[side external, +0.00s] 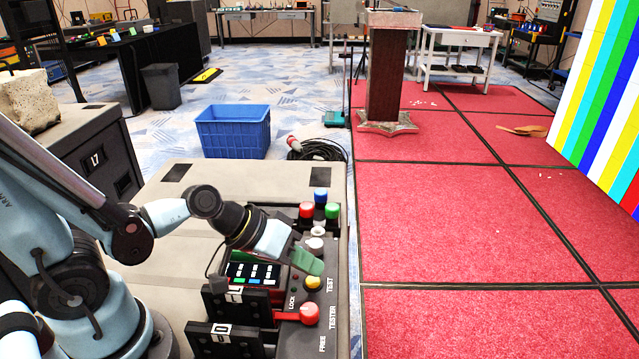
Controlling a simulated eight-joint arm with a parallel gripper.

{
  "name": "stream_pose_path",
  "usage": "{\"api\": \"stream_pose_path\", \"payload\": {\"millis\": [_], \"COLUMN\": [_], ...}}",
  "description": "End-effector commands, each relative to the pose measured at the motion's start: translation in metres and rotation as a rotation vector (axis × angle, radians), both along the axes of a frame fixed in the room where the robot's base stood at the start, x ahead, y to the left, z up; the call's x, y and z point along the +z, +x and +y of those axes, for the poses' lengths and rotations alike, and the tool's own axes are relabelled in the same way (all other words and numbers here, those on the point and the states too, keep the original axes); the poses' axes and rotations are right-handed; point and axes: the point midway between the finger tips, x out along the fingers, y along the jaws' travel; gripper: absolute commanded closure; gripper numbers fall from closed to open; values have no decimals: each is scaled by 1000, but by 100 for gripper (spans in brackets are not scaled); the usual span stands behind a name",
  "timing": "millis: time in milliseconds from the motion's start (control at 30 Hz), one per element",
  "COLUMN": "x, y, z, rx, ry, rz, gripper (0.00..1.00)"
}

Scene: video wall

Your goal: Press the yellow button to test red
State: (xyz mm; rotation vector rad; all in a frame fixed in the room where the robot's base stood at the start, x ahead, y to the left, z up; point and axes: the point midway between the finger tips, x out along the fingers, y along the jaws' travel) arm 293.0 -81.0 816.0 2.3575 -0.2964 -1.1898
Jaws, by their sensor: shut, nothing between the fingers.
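The yellow button (313,283) sits on the dark control panel (340,250) beside the word TEST. My gripper (314,268) is shut and empty, its green fingers pointing down toward the panel. The fingertips are just behind the yellow button in the picture; whether they touch it I cannot tell.
A red lever knob (309,313) stands in front of the yellow button. Behind my gripper are red (306,210), blue (320,195), green (332,211) and white (315,244) buttons. A blue crate (233,132) stands behind.

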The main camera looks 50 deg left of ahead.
Motion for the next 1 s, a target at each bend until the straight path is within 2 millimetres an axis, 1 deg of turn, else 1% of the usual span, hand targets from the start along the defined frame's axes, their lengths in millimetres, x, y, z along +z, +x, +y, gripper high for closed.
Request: {"api": "stream_pose_path", "payload": {"millis": [133, 1000], "x": [-4, -10], "y": [0, -1], "z": [0, 0], "rx": [0, -3], "ry": [0, 7], "rz": [0, -3], "gripper": [100, 100]}}
